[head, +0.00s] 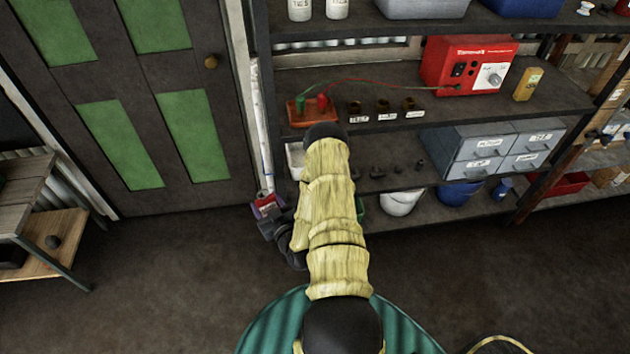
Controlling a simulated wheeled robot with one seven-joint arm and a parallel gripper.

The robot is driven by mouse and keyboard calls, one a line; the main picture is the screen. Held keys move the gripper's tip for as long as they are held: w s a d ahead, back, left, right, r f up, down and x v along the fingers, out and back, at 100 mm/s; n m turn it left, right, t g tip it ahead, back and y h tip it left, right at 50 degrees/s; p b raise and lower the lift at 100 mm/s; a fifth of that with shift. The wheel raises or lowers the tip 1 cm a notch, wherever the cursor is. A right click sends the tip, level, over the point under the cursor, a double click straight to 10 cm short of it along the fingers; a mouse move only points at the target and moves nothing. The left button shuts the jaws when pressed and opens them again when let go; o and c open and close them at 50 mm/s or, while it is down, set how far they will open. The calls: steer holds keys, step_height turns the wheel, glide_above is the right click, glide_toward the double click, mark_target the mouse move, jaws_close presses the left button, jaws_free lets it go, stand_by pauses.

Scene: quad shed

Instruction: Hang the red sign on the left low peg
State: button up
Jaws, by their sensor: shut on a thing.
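My gripper (272,226) shows in the head view beside the left end of the shelving, partly hidden by my own pale-yellow arm. It is shut on a small red and purple thing (267,205), which I take to be the red sign. Its face and any hanging hole cannot be made out. The thing is close to the foot of the white upright between the door and the shelves. I cannot pick out the left low peg in this view; my arm covers part of the shelving.
A dark door with green panels (120,145) is on the left, with a wooden bench (50,240) before it. The floor at left is clear.

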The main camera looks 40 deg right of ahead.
steer(key=s+d+r+m+h+b, duration=0.1)
steer(key=d+h, duration=0.1)
steer(key=d, duration=0.6)
steer(key=s+d+r+m+g+h+b, duration=0.1)
steer(key=s+d+r+h, duration=0.1)
steer(key=d, duration=0.6)
steer(key=shift+d, duration=0.2)
steer(key=shift+w+d, duration=0.1)
steer(key=d+f+b+x, duration=0.1)
steer(key=b+x, duration=0.1)
steer(key=x, duration=0.7)
steer(key=shift+d+f+b, duration=0.25)
steer(key=shift+b, duration=0.15)
stand_by(0.6)
steer(key=o, duration=1.6)
